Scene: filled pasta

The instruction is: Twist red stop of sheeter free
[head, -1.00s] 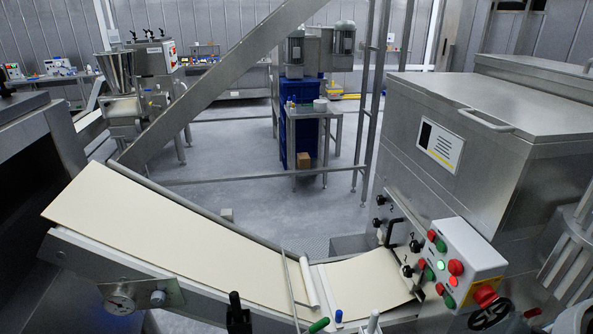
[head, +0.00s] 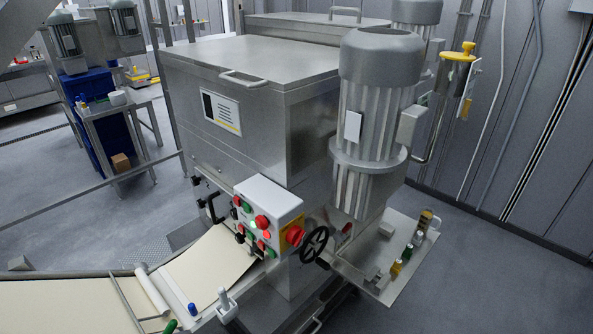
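The sheeter's white control box (head: 268,204) is at the lower middle of the head view, on the front of the steel machine. A large red stop button (head: 295,235) with yellow behind it sticks out at the box's right end. Smaller red (head: 262,222) and green (head: 246,207) buttons are on the box's front face. I cannot tell from here whether the red stop is pressed in or out. Neither of my grippers is in view.
A black handwheel (head: 314,244) is just right of the red stop. A steel shelf (head: 372,288) with small coloured-top bottles juts out to the right. A pale dough sheet (head: 205,262) runs on the belt at lower left. Floor is clear at far right.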

